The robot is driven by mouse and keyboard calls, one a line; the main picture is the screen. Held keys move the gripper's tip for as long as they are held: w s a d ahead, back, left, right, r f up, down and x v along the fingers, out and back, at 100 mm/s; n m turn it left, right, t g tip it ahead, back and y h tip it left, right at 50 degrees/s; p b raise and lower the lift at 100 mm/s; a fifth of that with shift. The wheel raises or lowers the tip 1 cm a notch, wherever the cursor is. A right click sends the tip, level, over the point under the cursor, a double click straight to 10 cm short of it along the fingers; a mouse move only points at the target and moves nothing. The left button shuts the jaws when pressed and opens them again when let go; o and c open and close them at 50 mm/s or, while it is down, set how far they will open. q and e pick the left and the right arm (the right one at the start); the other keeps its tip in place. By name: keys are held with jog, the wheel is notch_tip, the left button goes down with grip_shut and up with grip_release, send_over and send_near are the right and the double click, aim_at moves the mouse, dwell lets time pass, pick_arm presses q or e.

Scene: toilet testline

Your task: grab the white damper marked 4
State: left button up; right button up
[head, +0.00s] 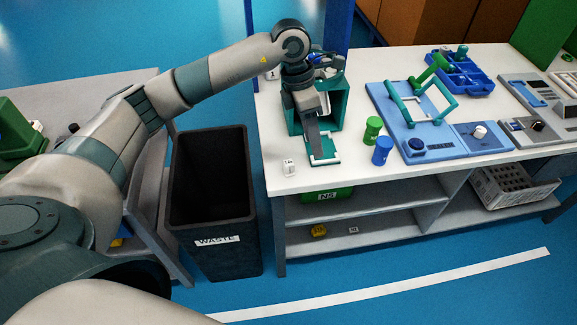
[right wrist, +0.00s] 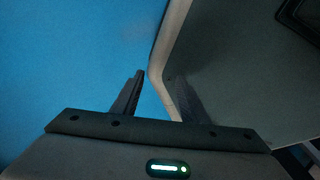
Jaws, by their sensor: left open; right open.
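A small white block (head: 289,167) with a dark mark stands upright near the front left edge of the white table (head: 420,185); the mark is too small to read surely, perhaps a 4. Another small white marked block (head: 271,74) is at the table's back left corner. My left gripper (head: 318,142) points down over the front of a green box-like fixture (head: 338,108), right of the front block and apart from it. It is open, with nothing visible in it. My right gripper (right wrist: 155,95) is open and empty in the right wrist view, over blue floor and a grey surface.
A green cylinder (head: 372,130) and a blue cylinder (head: 382,152) stand right of the fixture. A blue device with a green frame (head: 420,105) is farther right. A black waste bin (head: 213,215) stands left of the table. Shelves (head: 375,220) below hold small yellow and white items.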

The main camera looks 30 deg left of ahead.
pick_arm(q)
jog(key=w+a+r+y, duration=0.1)
jog(key=a+r+y, duration=0.1)
jog(key=a, duration=0.6)
jog(key=shift+w+r+n+y, duration=0.15)
jog(key=shift+r+n+y, duration=0.05)
jog(key=shift+n+y, duration=0.25)
pick_arm(e)
jog(key=shift+s+d+f, duration=0.15)
jog(key=shift+s+f, duration=0.05)
jog(key=shift+s, duration=0.4)
jog(key=shift+s+d+f, duration=0.1)
jog(key=shift+s+f, duration=0.1)
jog(key=shift+s, duration=0.4)
pick_arm(q)
jog(key=p, duration=0.5)
send_over(288, 162)
jog(key=f, duration=1.1)
jog(key=shift+a+f, duration=0.2)
jog(key=shift+f, duration=0.45)
pick_arm(e)
jog(key=shift+r, duration=2.35)
